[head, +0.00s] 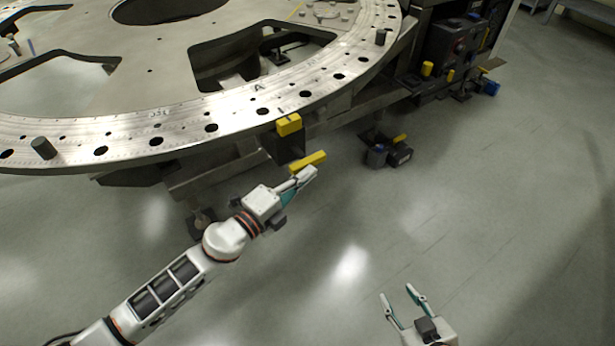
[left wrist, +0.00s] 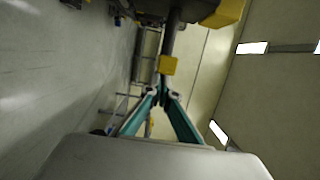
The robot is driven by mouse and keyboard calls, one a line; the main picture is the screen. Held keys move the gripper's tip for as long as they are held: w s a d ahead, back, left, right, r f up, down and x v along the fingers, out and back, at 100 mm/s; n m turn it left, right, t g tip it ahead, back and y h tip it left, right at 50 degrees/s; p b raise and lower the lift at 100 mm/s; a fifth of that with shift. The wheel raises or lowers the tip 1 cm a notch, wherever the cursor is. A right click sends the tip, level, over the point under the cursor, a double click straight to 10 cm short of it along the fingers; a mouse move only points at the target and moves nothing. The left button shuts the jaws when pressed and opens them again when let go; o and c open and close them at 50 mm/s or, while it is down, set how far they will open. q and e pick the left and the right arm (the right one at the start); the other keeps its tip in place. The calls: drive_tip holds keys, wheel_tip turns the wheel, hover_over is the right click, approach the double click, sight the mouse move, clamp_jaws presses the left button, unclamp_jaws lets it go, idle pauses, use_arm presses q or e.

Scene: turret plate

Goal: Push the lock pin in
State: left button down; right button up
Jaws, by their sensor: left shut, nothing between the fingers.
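The turret plate (head: 110,140) is a large grey metal disc with a row of holes along its rim. A yellow block (head: 289,124) sits at the rim's near edge, and a yellow bar (head: 307,161) lies lower, below the rim. I cannot tell for sure which yellow part is the lock pin. My left gripper (head: 308,173) is shut and empty, close by the yellow bar. In the left wrist view its teal fingers (left wrist: 160,92) meet just short of a small yellow block (left wrist: 168,65) at the end of a dark rod. My right gripper (head: 402,291) is open and empty, over the floor.
A larger yellow piece (left wrist: 225,12) shows at the top of the left wrist view. A dark control box (head: 455,45) stands at the upper right. The floor (head: 500,200) on the right is clear.

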sight(290, 171)
use_arm(q)
drive_tip(key=shift+w+a+b, duration=0.2)
drive_tip(key=shift+w+a, duration=0.35)
drive_tip(key=shift+w, duration=0.25)
drive_tip(key=shift+w+a+b, duration=0.15)
drive_tip(key=shift+w+a, duration=0.4)
drive_tip(key=shift+w, duration=0.2)
drive_tip(key=shift+r, duration=0.1)
use_arm(e)
drive_tip(key=shift+s+f, duration=0.45)
drive_tip(key=shift+f, duration=0.2)
